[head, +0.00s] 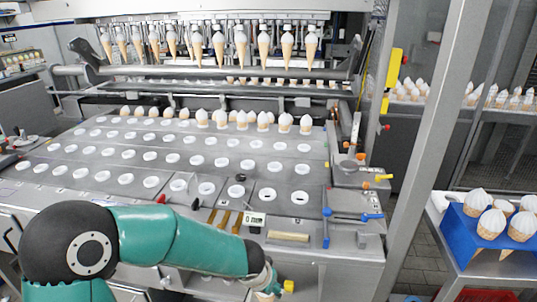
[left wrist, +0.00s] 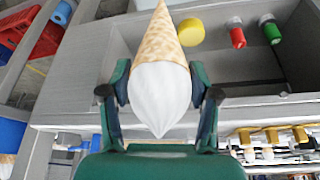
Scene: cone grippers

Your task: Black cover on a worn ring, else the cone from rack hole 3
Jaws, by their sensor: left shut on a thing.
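My left gripper (head: 268,281) is low at the machine's front edge in the head view. In the left wrist view my left gripper (left wrist: 160,105) is shut on a wafer cone with white cream (left wrist: 162,90); the cone's tip points to the top of the picture. White rings (head: 236,190) sit in rows on the grey machine deck. I cannot tell whether any ring is worn. A small dark round piece (head: 240,177) lies among the front rows; I cannot tell if it is the black cover. The blue rack (head: 462,238) at right holds several cones (head: 487,222); its hole numbers are not readable. My right gripper is not in view.
A row of cones (head: 263,46) hangs from the machine's top bar, and more stand in the deck's back row (head: 223,117). A grey post (head: 434,130) stands between machine and blue rack.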

